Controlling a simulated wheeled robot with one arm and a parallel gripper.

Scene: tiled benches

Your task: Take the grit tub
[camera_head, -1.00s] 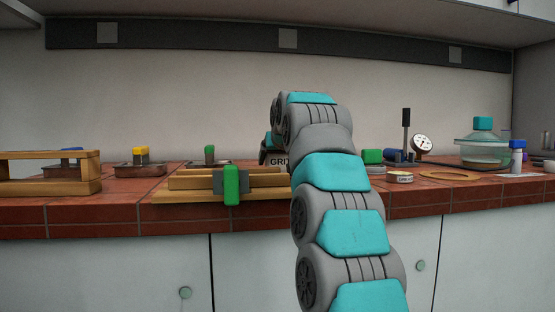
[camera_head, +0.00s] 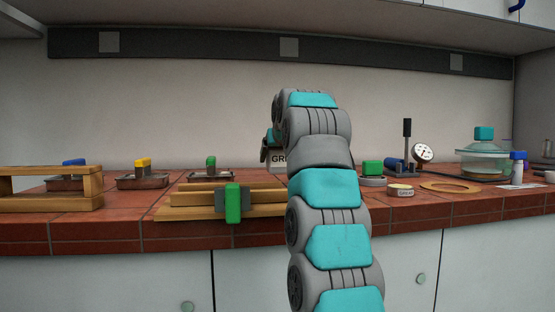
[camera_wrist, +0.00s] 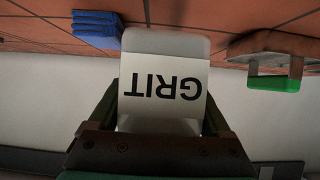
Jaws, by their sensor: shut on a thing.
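The grit tub (camera_wrist: 163,92) is a pale tub with a white label reading GRIT, upside down in the wrist view. My gripper (camera_wrist: 160,118) is shut on it, with a dark finger at each side of the tub. In the head view a small part of the tub's label (camera_head: 278,158) shows left of my arm, above the bench. The rest of the tub and most of my gripper are hidden there behind my arm.
A wooden frame with a green block (camera_head: 233,203) lies at the bench's front edge. A wooden rack (camera_head: 50,190) and trays with yellow (camera_head: 143,162) and green handles stand left. A gauge (camera_head: 423,153), small tin (camera_head: 400,191), ring (camera_head: 450,187) and glass jar (camera_head: 484,160) stand right.

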